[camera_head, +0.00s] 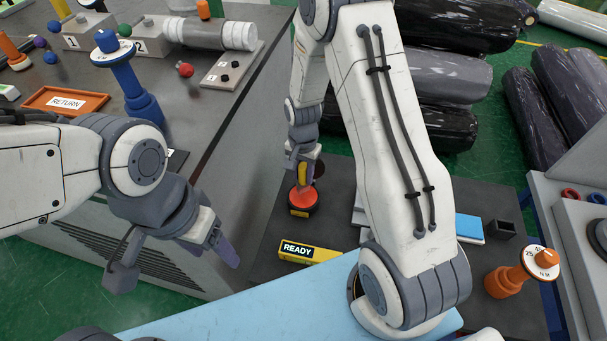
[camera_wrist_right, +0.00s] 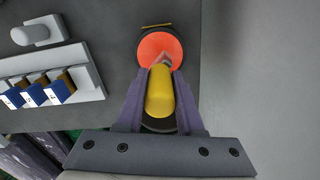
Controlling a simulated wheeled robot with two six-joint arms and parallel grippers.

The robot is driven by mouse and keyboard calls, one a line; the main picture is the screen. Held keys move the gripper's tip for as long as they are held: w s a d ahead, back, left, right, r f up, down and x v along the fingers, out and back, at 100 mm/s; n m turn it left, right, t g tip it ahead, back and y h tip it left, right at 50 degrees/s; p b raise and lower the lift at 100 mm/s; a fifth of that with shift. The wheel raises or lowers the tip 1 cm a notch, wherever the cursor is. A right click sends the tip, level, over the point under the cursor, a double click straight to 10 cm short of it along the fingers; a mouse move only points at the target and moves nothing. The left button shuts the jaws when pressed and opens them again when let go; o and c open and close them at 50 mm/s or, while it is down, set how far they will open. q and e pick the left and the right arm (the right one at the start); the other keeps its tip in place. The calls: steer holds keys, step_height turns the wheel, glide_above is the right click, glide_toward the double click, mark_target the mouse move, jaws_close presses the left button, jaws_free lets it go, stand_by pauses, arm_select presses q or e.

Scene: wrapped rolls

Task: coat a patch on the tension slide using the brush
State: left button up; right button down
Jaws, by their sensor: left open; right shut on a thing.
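My right gripper (camera_head: 304,165) is shut on the yellow handle of the brush (camera_head: 302,175), low over the dark bench. In the right wrist view, the brush handle (camera_wrist_right: 160,95) stands between the two fingers (camera_wrist_right: 165,80). Its tip end meets a round pot with orange-red contents (camera_head: 303,198), which also shows in the wrist view (camera_wrist_right: 160,47). I cannot tell whether the bristles are in the contents. My left gripper (camera_head: 172,262) is open and empty in front of the grey cabinet. I cannot tell for sure which thing is the tension slide.
A yellow READY block (camera_head: 310,252) lies near the pot. A rack with several blue-ended blocks (camera_wrist_right: 65,75) shows in the wrist view. An orange dial stand (camera_head: 520,272) is at right. A blue stand (camera_head: 127,75) and an orange RETURN tray (camera_head: 65,100) are on the left counter.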

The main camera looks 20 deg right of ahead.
mark_target(303, 166)
steer(key=shift+r+p, duration=1.5)
steer(key=shift+r, duration=0.7)
steer(key=shift+f, duration=0.1)
